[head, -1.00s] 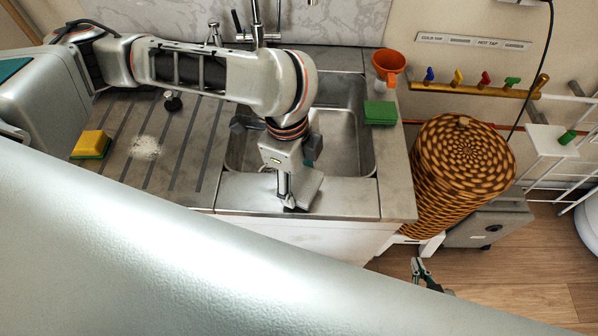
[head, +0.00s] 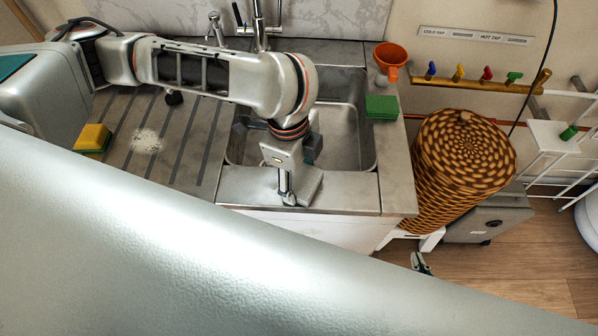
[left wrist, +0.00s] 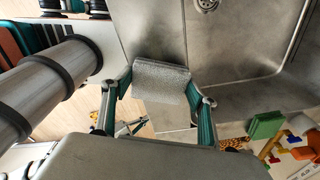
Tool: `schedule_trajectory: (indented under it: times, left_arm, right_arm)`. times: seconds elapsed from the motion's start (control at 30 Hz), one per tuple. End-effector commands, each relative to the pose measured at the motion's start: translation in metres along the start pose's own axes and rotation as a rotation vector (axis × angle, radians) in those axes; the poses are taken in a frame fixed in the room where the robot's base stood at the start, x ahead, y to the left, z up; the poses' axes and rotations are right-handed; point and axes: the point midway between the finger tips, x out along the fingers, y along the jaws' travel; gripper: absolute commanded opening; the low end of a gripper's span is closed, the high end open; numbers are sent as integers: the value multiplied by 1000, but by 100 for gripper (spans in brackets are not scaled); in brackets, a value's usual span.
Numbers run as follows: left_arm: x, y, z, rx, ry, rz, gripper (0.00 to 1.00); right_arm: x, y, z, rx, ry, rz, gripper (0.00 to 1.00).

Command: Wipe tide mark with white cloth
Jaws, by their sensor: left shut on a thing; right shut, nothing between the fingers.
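My left gripper (head: 291,195) is over the front rim of the sink, pointing down, its fingers mostly hidden in the head view. In the left wrist view its green fingers (left wrist: 160,88) are shut on a pale grey-white, rough-textured pad, which I take as the white cloth (left wrist: 161,77). I cannot tell whether the cloth touches the rim. A whitish speckled patch, likely the tide mark (head: 147,141), lies on the ribbed drainboard, left of the gripper. My right gripper (head: 421,263) shows only a small part at the lower right, shut and empty, beyond my pale arm.
The sink basin (head: 342,139) is open behind the left gripper. A yellow-green sponge (head: 92,138) sits left of the patch. A green sponge (head: 381,107) and an orange funnel (head: 390,57) stand right of the basin. A tall wicker basket (head: 462,160) stands right of the counter.

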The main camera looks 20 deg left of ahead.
Motion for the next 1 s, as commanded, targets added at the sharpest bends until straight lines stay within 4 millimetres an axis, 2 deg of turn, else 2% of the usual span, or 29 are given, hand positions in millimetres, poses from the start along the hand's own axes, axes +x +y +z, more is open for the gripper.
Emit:
schedule_trajectory:
  times: [0.17, 1.0]
  left_arm:
    - [6, 0, 1, 0, -1, -1, 41]
    - [9, 0, 1, 0, -1, -1, 41]
  right_arm:
    - [0, -1, -1, 5, 1, 1, 0]
    - [0, 3, 1, -9, -1, 1, 0]
